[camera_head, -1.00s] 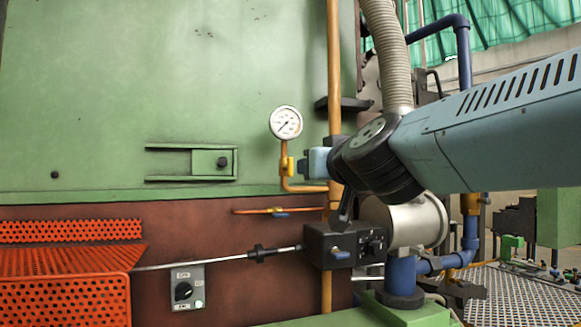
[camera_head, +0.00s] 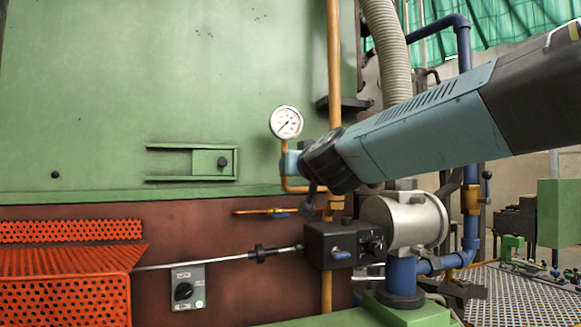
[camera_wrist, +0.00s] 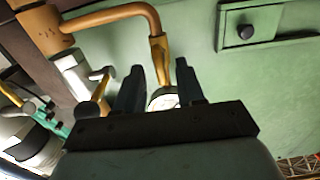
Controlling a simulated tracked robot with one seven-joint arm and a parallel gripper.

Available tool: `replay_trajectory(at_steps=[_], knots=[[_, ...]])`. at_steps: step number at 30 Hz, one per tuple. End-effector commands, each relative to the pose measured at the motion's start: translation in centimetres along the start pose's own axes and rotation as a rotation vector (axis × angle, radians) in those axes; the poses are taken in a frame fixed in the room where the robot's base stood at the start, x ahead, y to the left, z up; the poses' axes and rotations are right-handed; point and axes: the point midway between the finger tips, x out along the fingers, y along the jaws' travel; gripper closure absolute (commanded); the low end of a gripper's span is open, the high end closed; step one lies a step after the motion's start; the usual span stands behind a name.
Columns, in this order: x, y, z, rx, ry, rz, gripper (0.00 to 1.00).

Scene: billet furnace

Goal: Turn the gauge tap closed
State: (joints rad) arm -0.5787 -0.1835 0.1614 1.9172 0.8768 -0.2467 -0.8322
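The round white pressure gauge (camera_head: 286,122) stands on a thin orange pipe on the green furnace wall. The gauge tap sits on this pipe just below the dial; in the head view my gripper (camera_head: 290,163) covers it. In the wrist view the brass tap body (camera_wrist: 158,62) shows between my two dark fingers, with part of the pale gauge (camera_wrist: 163,98) behind them. My gripper (camera_wrist: 160,76) is open, with a finger on either side of the tap in the picture. The tap's handle is hidden, and I cannot tell whether a finger touches it.
A tall orange pipe (camera_head: 334,70) runs upright just right of the gauge. A black control box (camera_head: 335,245) and silver cylinder (camera_head: 405,220) stand below my arm.

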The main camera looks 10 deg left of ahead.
Motion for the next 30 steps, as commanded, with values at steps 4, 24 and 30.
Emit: replay_trajectory(at_steps=[4,24,30], knots=[[1.6,0.0,0.0,0.001,-0.001,-0.001,0.62],[2.7,-0.1,0.0,0.000,0.000,-0.001,0.78],[2.7,-0.1,0.0,0.001,0.000,-0.001,0.97]])
